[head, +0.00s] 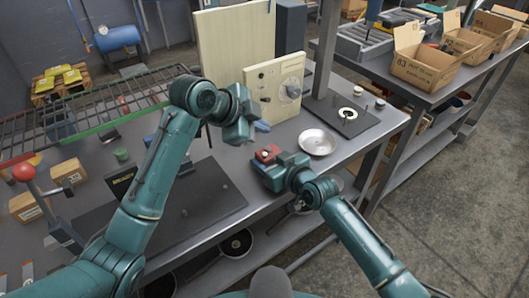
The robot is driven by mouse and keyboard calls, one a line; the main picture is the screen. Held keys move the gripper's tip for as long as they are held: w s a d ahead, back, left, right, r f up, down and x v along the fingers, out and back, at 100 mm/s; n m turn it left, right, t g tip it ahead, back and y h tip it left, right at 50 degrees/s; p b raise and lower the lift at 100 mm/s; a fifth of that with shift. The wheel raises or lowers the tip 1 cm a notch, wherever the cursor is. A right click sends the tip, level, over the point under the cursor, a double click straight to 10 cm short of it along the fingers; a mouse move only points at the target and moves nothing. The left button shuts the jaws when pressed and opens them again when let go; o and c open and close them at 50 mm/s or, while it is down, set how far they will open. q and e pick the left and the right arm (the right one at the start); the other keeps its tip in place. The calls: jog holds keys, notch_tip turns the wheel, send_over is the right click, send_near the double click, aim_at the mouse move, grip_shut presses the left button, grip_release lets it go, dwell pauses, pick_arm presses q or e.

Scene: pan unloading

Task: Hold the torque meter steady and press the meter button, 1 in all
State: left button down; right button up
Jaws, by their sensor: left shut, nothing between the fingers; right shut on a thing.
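A small red device (267,152), apparently the torque meter, is at the fingers of my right gripper (271,166), near the front edge of the bench. My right gripper is shut on it and hides part of it. No button can be made out on it at this size. My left gripper (256,128) is shut and empty, above and a little left of the red device, in front of the cream panel. It appears apart from the device.
A cream panel with a dial (275,85) stands behind the grippers. A round metal dish (317,142) lies right of the red device. A dark mat (212,203) lies left on the bench (180,238). Cardboard boxes (424,66) stand on the far-right bench.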

jog(key=o, duration=1.2)
